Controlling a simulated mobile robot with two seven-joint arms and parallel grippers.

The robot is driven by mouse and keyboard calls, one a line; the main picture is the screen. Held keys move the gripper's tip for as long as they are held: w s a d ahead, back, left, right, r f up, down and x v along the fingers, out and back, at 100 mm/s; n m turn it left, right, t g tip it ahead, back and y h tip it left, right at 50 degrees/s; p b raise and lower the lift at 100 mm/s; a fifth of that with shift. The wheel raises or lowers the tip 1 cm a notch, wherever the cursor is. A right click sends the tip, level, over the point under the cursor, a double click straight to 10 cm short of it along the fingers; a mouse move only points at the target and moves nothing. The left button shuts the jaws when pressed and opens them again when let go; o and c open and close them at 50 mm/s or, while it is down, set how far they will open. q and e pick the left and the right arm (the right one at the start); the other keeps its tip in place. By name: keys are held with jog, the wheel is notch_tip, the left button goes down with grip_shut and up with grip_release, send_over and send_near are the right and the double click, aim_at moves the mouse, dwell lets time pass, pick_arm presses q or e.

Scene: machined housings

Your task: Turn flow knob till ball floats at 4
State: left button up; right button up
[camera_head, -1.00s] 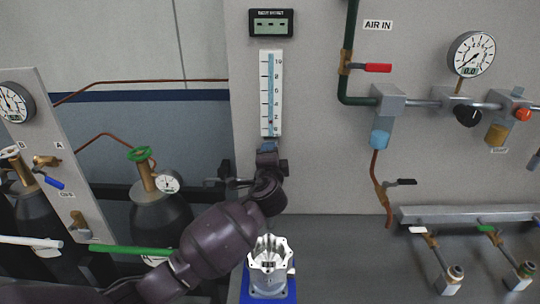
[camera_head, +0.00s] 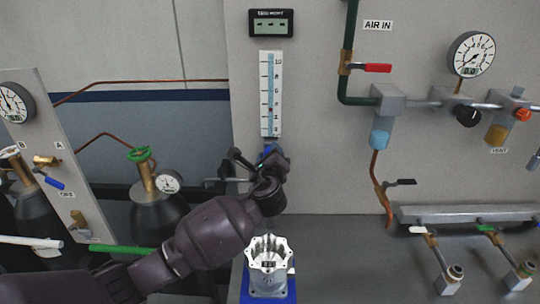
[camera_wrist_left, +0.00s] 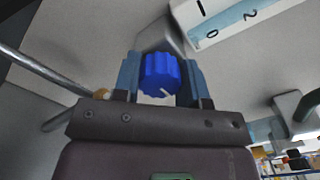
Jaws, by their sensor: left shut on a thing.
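The flow knob (camera_wrist_left: 160,72) is blue and ribbed with a white pointer line, seen in the left wrist view below the foot of the flow tube. My left gripper (camera_wrist_left: 163,85) is shut on it, one finger on each side. In the head view my left gripper (camera_head: 268,155) is at the bottom of the tube, and the wrist mostly hides the knob. The flow tube (camera_head: 271,84) has a white scale from 0 to 10. A small dark red ball (camera_head: 270,109) floats in it between 2 and 4, just under the 4 mark. My right gripper is not in view.
A machined housing (camera_head: 268,265) sits on a blue base (camera_head: 245,290) below my left arm. A display (camera_head: 271,23) is above the tube. A red-handled valve (camera_head: 377,68) and gauge (camera_head: 471,53) are on the right; gas cylinders (camera_head: 155,215) stand at left.

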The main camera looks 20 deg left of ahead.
pick_arm(q)
jog(key=shift+m, duration=1.5)
jog(key=shift+f, duration=0.1)
jog(key=o, duration=0.9)
jog(key=shift+s, duration=0.15)
jog(key=b+v, duration=0.1)
jog(key=v, duration=0.9)
jog(key=shift+s+d, duration=0.15)
jog(key=shift+s, duration=0.15)
